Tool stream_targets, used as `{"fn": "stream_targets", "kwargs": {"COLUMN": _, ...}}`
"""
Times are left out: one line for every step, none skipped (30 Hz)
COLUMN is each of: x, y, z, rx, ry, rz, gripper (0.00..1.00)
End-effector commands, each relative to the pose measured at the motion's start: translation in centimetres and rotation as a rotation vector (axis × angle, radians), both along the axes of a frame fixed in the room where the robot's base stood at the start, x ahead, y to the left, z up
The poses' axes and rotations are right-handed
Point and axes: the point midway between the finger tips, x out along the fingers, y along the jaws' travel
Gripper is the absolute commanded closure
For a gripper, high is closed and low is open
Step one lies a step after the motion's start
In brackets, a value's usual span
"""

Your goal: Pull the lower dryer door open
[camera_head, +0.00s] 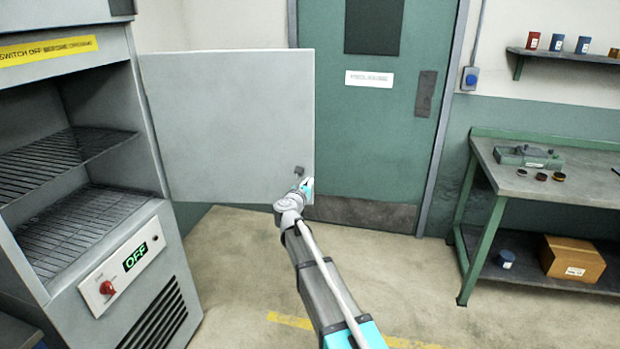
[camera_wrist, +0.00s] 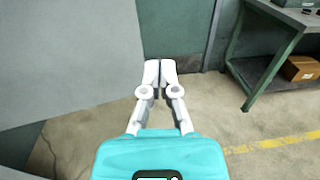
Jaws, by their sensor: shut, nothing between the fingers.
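The dryer (camera_head: 160,270) stands at the left in the head view, its display reading OFF. Its lower door (camera_head: 225,125) is a pale grey panel swung wide open, showing wire racks (camera_head: 75,235) inside. A small dark grey handle or latch (camera_head: 299,171) sits near the door's lower right edge. My gripper (camera_head: 306,184) is at that edge, close to the handle; I cannot tell if it touches. In the wrist view the fingers of my gripper (camera_wrist: 160,68) are together with nothing between them, and the door (camera_wrist: 70,65) fills the upper left.
A green door (camera_head: 390,120) is in the wall behind. A green-legged workbench (camera_head: 590,185) stands at the right, with a cardboard box (camera_head: 572,258) on its lower shelf. The concrete floor (camera_head: 235,275) between dryer and bench is clear, apart from my arm above it.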

Motion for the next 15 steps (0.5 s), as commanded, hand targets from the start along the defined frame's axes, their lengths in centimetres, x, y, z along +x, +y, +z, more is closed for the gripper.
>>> {"fn": "stream_targets", "kwargs": {"x": -0.61, "y": -0.05, "z": 0.00, "rx": 0.000, "ry": 0.000, "rz": 0.000, "gripper": 1.00}}
{"fn": "stream_targets", "kwargs": {"x": -0.78, "y": -0.04, "z": 0.00, "rx": 0.000, "ry": 0.000, "rz": 0.000, "gripper": 1.00}}
{"fn": "stream_targets", "kwargs": {"x": -0.96, "y": -0.04, "z": 0.00, "rx": 0.000, "ry": 0.000, "rz": 0.000, "gripper": 1.00}}
{"fn": "stream_targets", "kwargs": {"x": -1.06, "y": -0.05, "z": 0.00, "rx": 0.000, "ry": 0.000, "rz": 0.000, "gripper": 1.00}}
{"fn": "stream_targets", "kwargs": {"x": -1.14, "y": -0.04, "z": 0.00, "rx": 0.000, "ry": 0.000, "rz": 0.000, "gripper": 1.00}}
{"fn": "stream_targets", "kwargs": {"x": -1.21, "y": -0.05, "z": 0.00, "rx": 0.000, "ry": 0.000, "rz": -0.001, "gripper": 1.00}}
{"fn": "stream_targets", "kwargs": {"x": -1.23, "y": -0.05, "z": 0.00, "rx": 0.000, "ry": 0.000, "rz": -0.001, "gripper": 1.00}}
{"fn": "stream_targets", "kwargs": {"x": -1.24, "y": -0.04, "z": 0.00, "rx": 0.000, "ry": 0.000, "rz": -0.001, "gripper": 1.00}}
{"fn": "stream_targets", "kwargs": {"x": -1.24, "y": -0.05, "z": 0.00, "rx": 0.000, "ry": 0.000, "rz": -0.001, "gripper": 1.00}}
{"fn": "stream_targets", "kwargs": {"x": -1.23, "y": -0.05, "z": 0.00, "rx": 0.000, "ry": 0.000, "rz": -0.001, "gripper": 1.00}}
{"fn": "stream_targets", "kwargs": {"x": -1.22, "y": -0.06, "z": 0.00, "rx": 0.000, "ry": 0.000, "rz": -0.001, "gripper": 1.00}}
{"fn": "stream_targets", "kwargs": {"x": -1.20, "y": -0.07, "z": 0.00, "rx": 0.000, "ry": 0.000, "rz": -0.001, "gripper": 1.00}}
{"fn": "stream_targets", "kwargs": {"x": -1.21, "y": -0.08, "z": 0.00, "rx": 0.000, "ry": 0.000, "rz": -0.001, "gripper": 1.00}}
{"fn": "stream_targets", "kwargs": {"x": -1.20, "y": -0.08, "z": 0.00, "rx": 0.000, "ry": 0.000, "rz": -0.001, "gripper": 1.00}}
{"fn": "stream_targets", "kwargs": {"x": -1.19, "y": -0.09, "z": 0.00, "rx": 0.000, "ry": 0.000, "rz": -0.001, "gripper": 1.00}}
